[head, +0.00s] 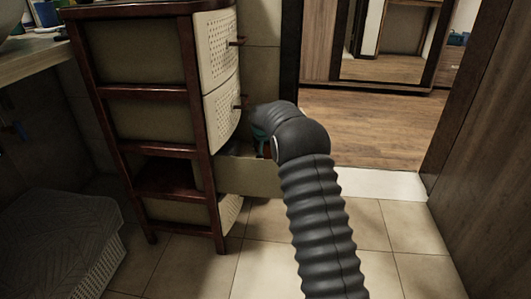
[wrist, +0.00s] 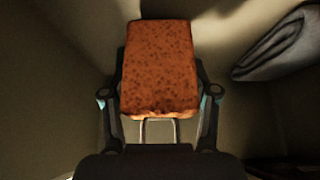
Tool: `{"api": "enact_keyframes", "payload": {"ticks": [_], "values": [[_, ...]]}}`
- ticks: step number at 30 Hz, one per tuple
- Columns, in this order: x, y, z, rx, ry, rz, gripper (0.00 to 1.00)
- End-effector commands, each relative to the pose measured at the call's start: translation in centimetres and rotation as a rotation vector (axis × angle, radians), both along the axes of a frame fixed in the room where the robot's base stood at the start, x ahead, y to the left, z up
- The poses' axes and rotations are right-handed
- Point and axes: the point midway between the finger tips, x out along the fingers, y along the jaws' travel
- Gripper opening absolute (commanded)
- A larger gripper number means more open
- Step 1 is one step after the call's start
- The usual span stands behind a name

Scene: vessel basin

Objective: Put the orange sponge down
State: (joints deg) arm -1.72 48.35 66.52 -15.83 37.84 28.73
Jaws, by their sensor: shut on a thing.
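The orange sponge (wrist: 160,50) is a speckled block in the middle of the wrist view. My gripper (wrist: 160,84) is shut on it, with one dark finger along each side. In the head view, my gripper (head: 262,135) is mostly hidden behind my arm, over an open drawer (head: 248,178) of the cabinet. The sponge cannot be clearly made out there. In the wrist view, pale drawer walls (wrist: 50,75) surround the sponge. I cannot tell whether it touches the drawer floor.
A grey folded cloth (wrist: 283,45) lies at the upper right of the wrist view. The cabinet (head: 190,50) has a dark wooden frame, with closed drawers above the open one. A covered basket (head: 60,240) stands at left. Tiled floor (head: 260,262) is clear in front.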

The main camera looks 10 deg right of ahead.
Motion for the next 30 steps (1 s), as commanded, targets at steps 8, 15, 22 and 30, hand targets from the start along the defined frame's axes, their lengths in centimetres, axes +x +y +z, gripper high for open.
{"api": "enact_keyframes", "payload": {"ticks": [8, 15, 22, 30], "values": [[0.02, 0.0, -1.32, 0.0, -0.001, 0.0, 0.31], [0.01, 0.0, -1.64, 0.0, -0.001, 0.0, 0.64], [0.01, 0.0, -1.6, 0.0, -0.001, 0.0, 0.85], [-0.05, 0.04, -1.01, 0.001, -0.001, 0.001, 0.85]]}}
